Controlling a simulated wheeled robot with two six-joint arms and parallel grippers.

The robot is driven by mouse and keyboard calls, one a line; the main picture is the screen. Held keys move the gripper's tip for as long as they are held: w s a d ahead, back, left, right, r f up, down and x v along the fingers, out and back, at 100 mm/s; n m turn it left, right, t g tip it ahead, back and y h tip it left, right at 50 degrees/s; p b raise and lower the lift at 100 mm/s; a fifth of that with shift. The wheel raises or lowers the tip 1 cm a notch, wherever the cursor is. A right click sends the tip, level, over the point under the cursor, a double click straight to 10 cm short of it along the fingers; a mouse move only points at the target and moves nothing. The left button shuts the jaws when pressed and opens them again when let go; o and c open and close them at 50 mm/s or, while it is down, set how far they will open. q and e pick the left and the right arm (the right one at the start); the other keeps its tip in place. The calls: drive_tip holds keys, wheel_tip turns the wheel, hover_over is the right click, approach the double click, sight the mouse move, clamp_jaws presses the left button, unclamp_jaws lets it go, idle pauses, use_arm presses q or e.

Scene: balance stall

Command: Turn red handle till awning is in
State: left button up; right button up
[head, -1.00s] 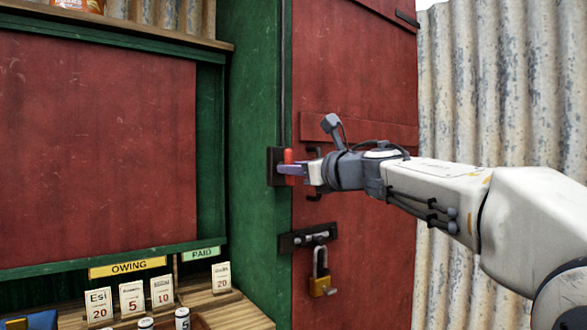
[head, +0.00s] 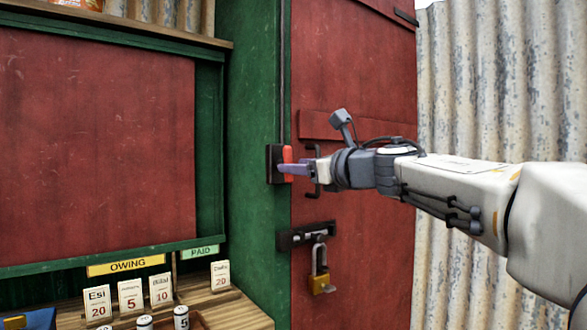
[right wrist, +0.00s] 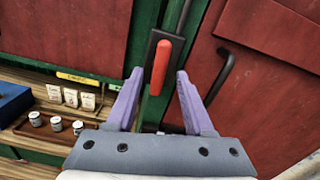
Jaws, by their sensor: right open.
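The red handle (head: 288,158) sits on a dark plate on the green post, beside the red door. In the right wrist view the red handle (right wrist: 161,65) is upright, its lower end pointing between my fingers. My right gripper (head: 286,169) is open, its purple fingertips at the handle's lower part in the head view. In the right wrist view the fingers of my right gripper (right wrist: 156,73) stand apart on either side of the handle's lower end, with visible gaps. No awning can be made out. My left gripper is not in view.
The red door (head: 355,120) has a dark pull handle (right wrist: 222,77) close to the right finger. Below are a bolt and a brass padlock (head: 320,284). Price cards and small jars stand on the wooden counter (head: 235,312) at lower left.

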drive_tip(key=v, duration=0.8)
drive_tip(key=shift+b, duration=0.35)
